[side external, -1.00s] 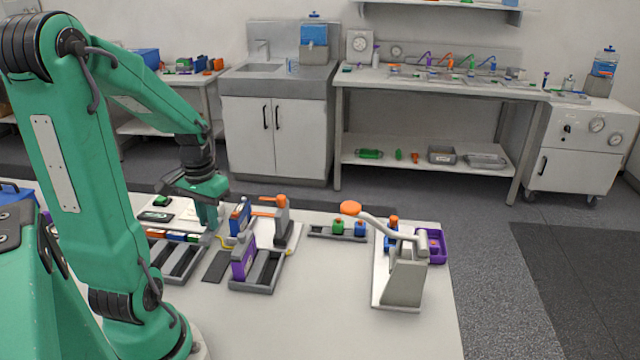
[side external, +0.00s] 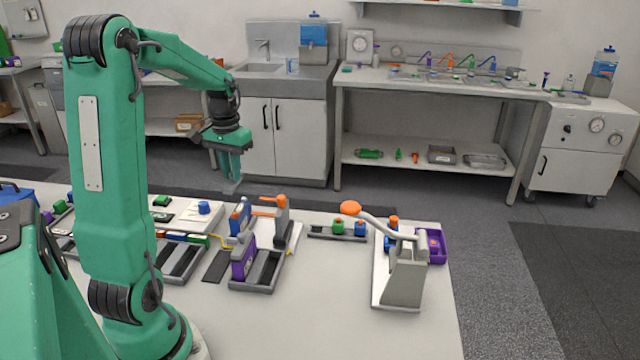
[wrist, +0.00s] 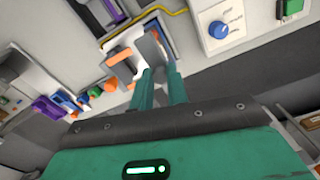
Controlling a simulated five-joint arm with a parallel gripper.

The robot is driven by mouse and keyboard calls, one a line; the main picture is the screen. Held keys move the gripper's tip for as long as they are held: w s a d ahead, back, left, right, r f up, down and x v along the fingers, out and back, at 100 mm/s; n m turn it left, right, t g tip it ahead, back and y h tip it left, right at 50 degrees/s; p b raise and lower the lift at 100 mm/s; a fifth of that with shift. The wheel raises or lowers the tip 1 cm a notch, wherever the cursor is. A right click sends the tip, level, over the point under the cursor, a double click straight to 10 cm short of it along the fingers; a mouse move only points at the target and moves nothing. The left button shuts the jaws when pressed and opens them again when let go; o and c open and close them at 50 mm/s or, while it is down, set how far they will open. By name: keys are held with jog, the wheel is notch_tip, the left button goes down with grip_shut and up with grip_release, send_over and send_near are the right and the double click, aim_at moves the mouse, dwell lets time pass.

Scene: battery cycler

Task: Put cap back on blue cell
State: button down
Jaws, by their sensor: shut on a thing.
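My gripper (side external: 231,186) points down, raised behind the clamp stand in the side view. Its two green fingers (wrist: 161,84) are close together in the wrist view. What they hold is mostly hidden; only a pale patch shows between them, and I cannot tell whether it is the cap. A blue block (side external: 240,218) stands upright in a holder just right of and below my gripper. Another blue block (side external: 360,228) sits beside a green one (side external: 337,227) in a grey rack. I cannot tell which blue block is the blue cell.
A white box with a blue knob (side external: 203,207) lies left of the orange-tipped clamp (side external: 281,205). A lever press (side external: 404,275) with an orange knob stands at right.

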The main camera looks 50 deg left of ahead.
jog(key=shift+w+a+r, duration=0.25)
jog(key=shift+w+a, duration=0.05)
jog(key=shift+w, duration=0.1)
jog(key=shift+f, duration=0.25)
jog(key=shift+f, duration=2.95)
jog(key=shift+f, duration=0.6)
dwell(0.8)
jog(key=c, duration=0.8)
grip_release()
jog(key=shift+r, duration=0.15)
